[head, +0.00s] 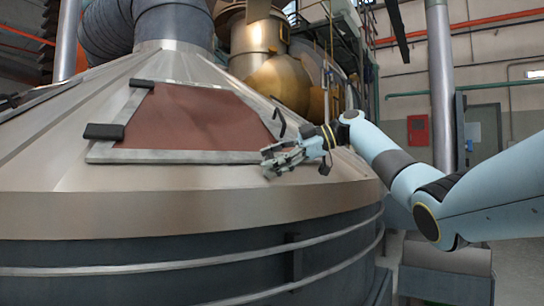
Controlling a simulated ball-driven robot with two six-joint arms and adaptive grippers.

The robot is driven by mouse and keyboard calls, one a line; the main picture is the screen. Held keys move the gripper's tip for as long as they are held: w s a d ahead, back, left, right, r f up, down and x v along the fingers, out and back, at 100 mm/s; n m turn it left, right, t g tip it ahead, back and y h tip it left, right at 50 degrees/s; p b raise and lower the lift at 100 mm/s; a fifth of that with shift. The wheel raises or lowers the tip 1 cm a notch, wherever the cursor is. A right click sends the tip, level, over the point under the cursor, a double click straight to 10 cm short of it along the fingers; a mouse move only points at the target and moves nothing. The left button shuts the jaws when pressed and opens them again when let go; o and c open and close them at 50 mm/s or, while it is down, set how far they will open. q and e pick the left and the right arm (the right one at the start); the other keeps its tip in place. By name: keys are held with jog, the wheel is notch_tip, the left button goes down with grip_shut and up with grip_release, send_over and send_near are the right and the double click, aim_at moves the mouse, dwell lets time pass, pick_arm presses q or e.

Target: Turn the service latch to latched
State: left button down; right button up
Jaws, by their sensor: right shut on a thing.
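A reddish-brown hatch panel (195,118) in a grey metal frame lies on the sloping metal cone, in the middle left of the head view. My right gripper (267,160) is at the frame's lower right corner, its arm coming in from the right. Its fingers are shut on a small part there, which looks like the service latch. The fingers mostly hide this part, so I cannot tell its angle. A thin black bent handle (281,122) stands just above the gripper, apart from the fingers. My left gripper is not in view.
Two black blocks, one lower (103,131) and one upper (142,83), sit on the frame's left side. A large grey duct (172,22) rises from the cone top. A brass-coloured vessel (280,80) stands behind.

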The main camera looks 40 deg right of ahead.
jog(key=shift+r+n+g+p, duration=0.2)
jog(key=shift+n+g+p, duration=0.15)
jog(key=shift+n+g, duration=0.3)
jog(key=shift+f+n+g, duration=0.1)
jog(key=shift+n+g, duration=0.35)
jog(key=shift+n, duration=0.1)
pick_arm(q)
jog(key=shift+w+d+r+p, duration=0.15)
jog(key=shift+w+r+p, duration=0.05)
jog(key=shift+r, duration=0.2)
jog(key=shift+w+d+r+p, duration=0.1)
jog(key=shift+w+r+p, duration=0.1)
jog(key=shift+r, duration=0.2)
pick_arm(e)
jog(key=shift+f+n, duration=0.1)
jog(key=shift+n, duration=0.2)
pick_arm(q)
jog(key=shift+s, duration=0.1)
pick_arm(e)
jog(key=o, duration=1.2)
jog(key=shift+f, duration=0.1)
jog(key=v, duration=1.2)
jog(key=shift+w+d, duration=0.1)
jog(key=shift+w, duration=0.1)
